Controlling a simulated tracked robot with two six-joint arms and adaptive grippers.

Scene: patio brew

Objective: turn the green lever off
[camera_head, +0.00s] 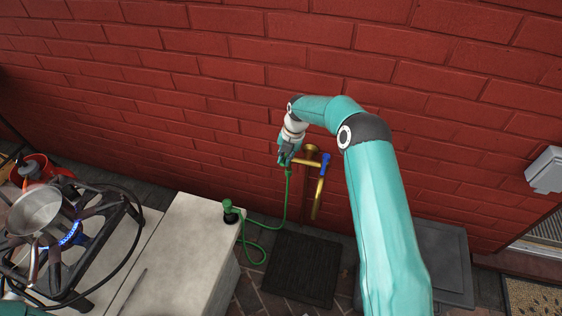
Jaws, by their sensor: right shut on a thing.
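A brass tap (307,162) with two outlets is fixed to the red brick wall. The green lever (284,161) is at its left side, small and mostly hidden by my right gripper. A blue lever (325,163) is at its right side. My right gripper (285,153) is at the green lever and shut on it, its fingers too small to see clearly. A green hose (289,195) hangs from the left outlet. The lever's exact angle cannot be told. My left gripper is not in view.
The hose runs to a green nozzle (229,207) on the pale counter (190,240). A metal pot (36,210) stands over a lit blue flame on the burner (75,262) at left. A dark mat (301,268) lies below the tap. A grey wall box (546,170) is at right.

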